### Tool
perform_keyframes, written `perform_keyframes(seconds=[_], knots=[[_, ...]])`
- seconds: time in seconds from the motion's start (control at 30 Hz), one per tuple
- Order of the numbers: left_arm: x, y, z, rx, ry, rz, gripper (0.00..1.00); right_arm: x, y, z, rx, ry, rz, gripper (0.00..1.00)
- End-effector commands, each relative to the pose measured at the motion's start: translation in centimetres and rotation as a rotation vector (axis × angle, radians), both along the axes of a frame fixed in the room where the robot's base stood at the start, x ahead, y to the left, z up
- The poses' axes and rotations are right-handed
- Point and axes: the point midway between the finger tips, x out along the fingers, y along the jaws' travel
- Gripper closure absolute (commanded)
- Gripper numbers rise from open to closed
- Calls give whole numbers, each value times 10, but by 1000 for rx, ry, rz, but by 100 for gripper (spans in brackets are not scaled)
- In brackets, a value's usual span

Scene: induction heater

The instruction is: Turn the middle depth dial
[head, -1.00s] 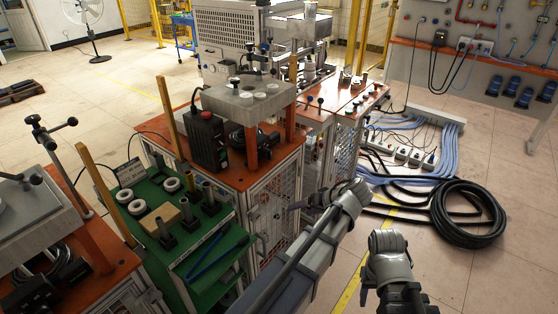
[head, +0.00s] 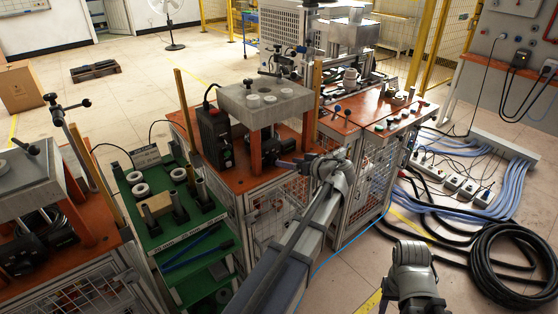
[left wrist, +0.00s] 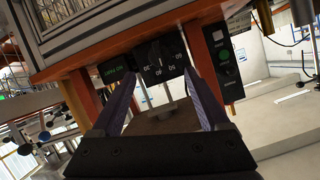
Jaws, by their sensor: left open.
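In the left wrist view, the picture is upside down and a black dial face (left wrist: 160,62) with white numbers lies ahead, between my open left fingers (left wrist: 160,78). The fingertips reach close to its sides; I cannot tell whether they touch. In the head view, my left gripper (head: 283,163) is at the front edge of the middle orange station, pointing left toward a black unit (head: 262,148) under the grey plate. The dial's markings cannot be made out there. My right gripper (head: 411,256) is low at the right, over the floor; its fingers cannot be made out.
The grey plate (head: 266,99) stands on orange posts above the black unit. A black control box (head: 213,138) stands left of it. A green tray table (head: 157,238) with rings and cylinders is at the left. Cables and a black hose coil (head: 515,262) lie on the floor at right.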

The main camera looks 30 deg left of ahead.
Motion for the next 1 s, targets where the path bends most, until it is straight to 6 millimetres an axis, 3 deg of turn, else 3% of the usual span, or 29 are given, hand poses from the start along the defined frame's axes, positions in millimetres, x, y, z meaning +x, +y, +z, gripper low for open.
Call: perform_keyframes(seconds=[0.53,1.0], knots=[[21,60,-27,0,2,1,22,0,0,-27,0,0,0,50],[23,68,-29,-1,2,-1,24,0,0,-29,0,0,0,50]])
